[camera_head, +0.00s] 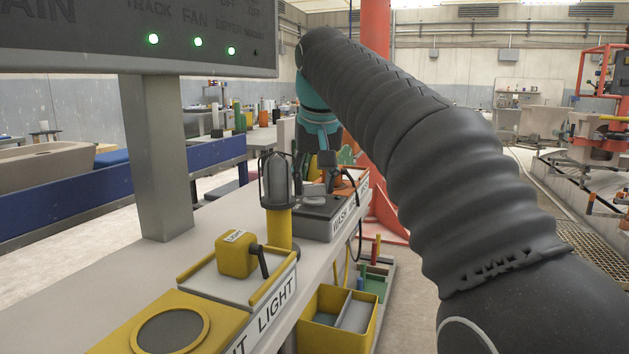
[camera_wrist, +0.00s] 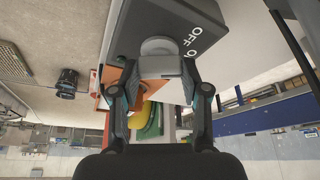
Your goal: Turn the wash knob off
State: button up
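The wash box (camera_head: 345,222), a dark box with a white WASH label, stands on the bench in the middle of the head view. In the wrist view the dark panel (camera_wrist: 207,27) carries white OFF lettering. A round grey knob (camera_wrist: 159,46) sits on it, with a light grey block just below, between my fingertips. My gripper (camera_wrist: 160,75) has its fingers spread on either side; whether they touch the knob is unclear. In the head view my gripper is low over the box, mostly hidden behind the arm and the box's fittings.
A yellow LIGHT switch (camera_head: 237,254) and a yellow post (camera_head: 278,228) stand nearer on the bench. A grey sign with green lamps (camera_head: 198,42) overhangs at upper left. An orange block (camera_wrist: 122,75) lies beside the panel. A yellow bin (camera_head: 326,318) sits below.

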jog(key=shift+c, duration=1.4)
jog(key=n+y+p, duration=0.1)
jog(key=n, duration=0.2)
jog(key=shift+d+n+g+p, duration=0.1)
jog(key=shift+n+g+p, duration=0.2)
jog(key=shift+n+g, duration=0.1)
jog(key=n+y, duration=0.1)
jog(key=n, duration=0.1)
jog(key=n+g, duration=0.1)
jog(key=n, duration=0.1)
jog(key=shift+w+y, duration=0.15)
jog(key=shift+y, duration=0.25)
jog(key=shift+d+n+g+y, duration=0.1)
jog(key=shift+n+g+y, duration=0.35)
jog(key=shift+n, duration=1.55)
jog(key=shift+g, duration=0.25)
